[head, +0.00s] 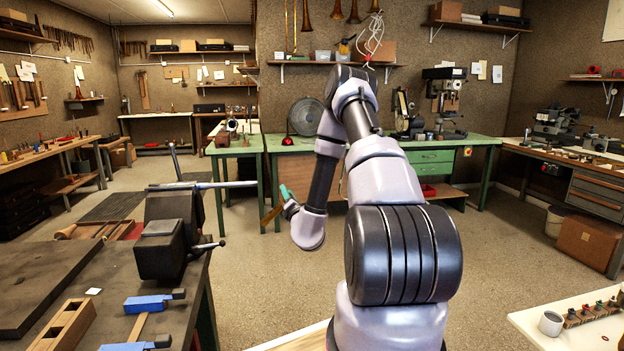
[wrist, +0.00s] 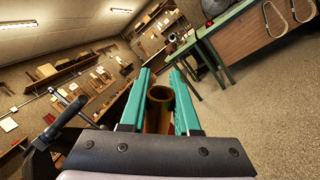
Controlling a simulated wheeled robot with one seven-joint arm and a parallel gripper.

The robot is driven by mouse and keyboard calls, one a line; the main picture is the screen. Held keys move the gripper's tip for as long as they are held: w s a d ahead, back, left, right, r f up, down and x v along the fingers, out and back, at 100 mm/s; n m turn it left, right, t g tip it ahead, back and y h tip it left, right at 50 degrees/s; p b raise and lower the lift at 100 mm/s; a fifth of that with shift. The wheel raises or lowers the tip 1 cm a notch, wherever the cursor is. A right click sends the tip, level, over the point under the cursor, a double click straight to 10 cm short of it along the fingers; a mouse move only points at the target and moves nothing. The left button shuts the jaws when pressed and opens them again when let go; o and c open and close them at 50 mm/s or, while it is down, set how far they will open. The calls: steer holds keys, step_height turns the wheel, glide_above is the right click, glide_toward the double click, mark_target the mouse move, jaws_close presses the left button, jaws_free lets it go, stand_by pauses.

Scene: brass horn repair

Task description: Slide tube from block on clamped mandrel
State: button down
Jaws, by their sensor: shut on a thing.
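My gripper (head: 286,193) has teal fingers and is shut on a brass tube (head: 270,216), held in the air to the right of the bench. In the wrist view the tube (wrist: 158,112) sits between the two fingers (wrist: 160,78), its open end showing. A pale metal mandrel (head: 225,184) lies level in a dark vise (head: 162,240) on the left bench and sticks out to the right. The tube is apart from the mandrel, a little right of and below its free end. A wooden block (head: 66,326) with slots lies at the bench's front left; no tube shows in it.
Two blue-handled clamps (head: 150,302) and a dark board (head: 45,275) lie on the left bench near the vise. A green bench (head: 465,142) stands behind my arm. A white table (head: 540,322) with a cup (head: 550,323) is at right. The floor between is clear.

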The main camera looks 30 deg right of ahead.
steer(key=d+r+m+h, duration=0.3)
steer(key=d+r+m, duration=0.2)
steer(key=d+m, duration=0.4)
steer(key=shift+s+d+r+m, duration=0.15)
steer(key=shift+s+d+m, duration=0.15)
steer(key=shift+m, duration=0.6)
steer(key=shift+s, duration=0.15)
steer(key=shift+w+a, duration=0.2)
steer(key=shift+a, duration=0.6)
steer(key=shift+w+a, duration=0.25)
steer(key=shift+a, duration=0.5)
steer(key=shift+w+a, duration=0.2)
steer(key=shift+a, duration=0.75)
steer(key=shift+w+a, duration=0.3)
steer(key=shift+a, duration=0.65)
steer(key=shift+w+a, duration=0.25)
steer(key=shift+a, duration=0.65)
